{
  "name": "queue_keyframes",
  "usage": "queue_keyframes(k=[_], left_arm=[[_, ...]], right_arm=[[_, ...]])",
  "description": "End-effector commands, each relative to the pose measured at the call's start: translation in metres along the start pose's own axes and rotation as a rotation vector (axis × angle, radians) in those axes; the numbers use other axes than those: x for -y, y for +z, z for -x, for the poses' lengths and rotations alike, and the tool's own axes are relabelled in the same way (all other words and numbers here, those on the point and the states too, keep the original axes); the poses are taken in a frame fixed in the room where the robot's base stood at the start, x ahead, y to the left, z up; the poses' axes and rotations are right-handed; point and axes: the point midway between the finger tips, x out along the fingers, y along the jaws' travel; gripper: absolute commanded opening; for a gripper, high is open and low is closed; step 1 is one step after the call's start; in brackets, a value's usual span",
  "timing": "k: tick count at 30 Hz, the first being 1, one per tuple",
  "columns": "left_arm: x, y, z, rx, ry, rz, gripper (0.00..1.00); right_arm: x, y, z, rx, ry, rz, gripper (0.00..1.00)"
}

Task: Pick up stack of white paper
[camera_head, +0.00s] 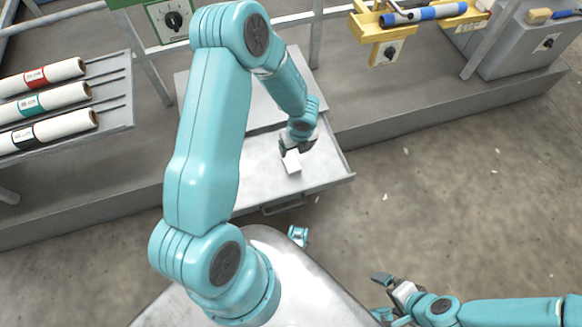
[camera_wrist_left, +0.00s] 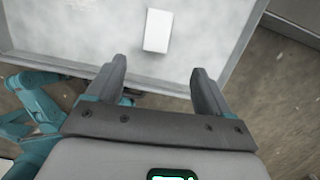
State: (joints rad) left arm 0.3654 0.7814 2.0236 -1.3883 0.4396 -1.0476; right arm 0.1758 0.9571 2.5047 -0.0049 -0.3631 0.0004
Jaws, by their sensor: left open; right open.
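The stack of white paper (camera_head: 292,163) is a small white block lying in an open grey drawer (camera_head: 325,177). In the left wrist view, the stack (camera_wrist_left: 157,30) lies on the drawer's pale floor, beyond my fingertips and between their lines. My left gripper (camera_head: 297,146) is over the drawer, close to the stack and partly overlapping it in the head view. In the left wrist view, the left gripper's fingers (camera_wrist_left: 157,72) are apart with nothing between them. My right gripper (camera_head: 384,296) is open and empty at the lower right, away from the drawer.
A rack (camera_head: 118,98) with several labelled white rolls stands at the left. A green control box (camera_head: 160,25) and a yellow bracket (camera_head: 373,30) with a blue roller are at the back. A grey machine (camera_head: 525,45) stands at the right. The concrete floor (camera_head: 460,190) is mostly clear.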

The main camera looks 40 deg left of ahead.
Motion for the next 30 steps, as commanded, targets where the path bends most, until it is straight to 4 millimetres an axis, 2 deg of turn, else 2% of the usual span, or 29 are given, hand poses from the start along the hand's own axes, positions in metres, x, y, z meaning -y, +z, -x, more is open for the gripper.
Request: queue_keyframes(k=[1,3,9,17,26,30], left_arm=[[-0.002,-0.002,-0.019,-0.003,0.003,0.000,0.81],[-0.004,-0.002,-0.037,-0.004,0.003,0.000,0.81],[-0.006,-0.002,-0.075,-0.005,0.001,0.002,0.81],[-0.007,-0.001,-0.091,-0.005,0.001,0.005,0.81],[-0.009,0.004,-0.136,-0.006,0.002,0.006,0.81],[-0.007,0.005,-0.138,-0.004,0.000,0.006,0.81]], right_arm=[[-0.004,0.000,-0.011,0.000,0.000,0.000,1.00],[-0.006,0.000,-0.018,0.000,0.000,0.000,1.00],[-0.013,-0.004,-0.030,-0.009,0.001,-0.010,1.00],[-0.016,-0.006,-0.034,-0.014,0.002,-0.015,1.00],[-0.026,-0.011,-0.051,-0.027,0.003,-0.027,1.00],[-0.025,-0.012,-0.050,-0.028,0.003,-0.029,1.00]])
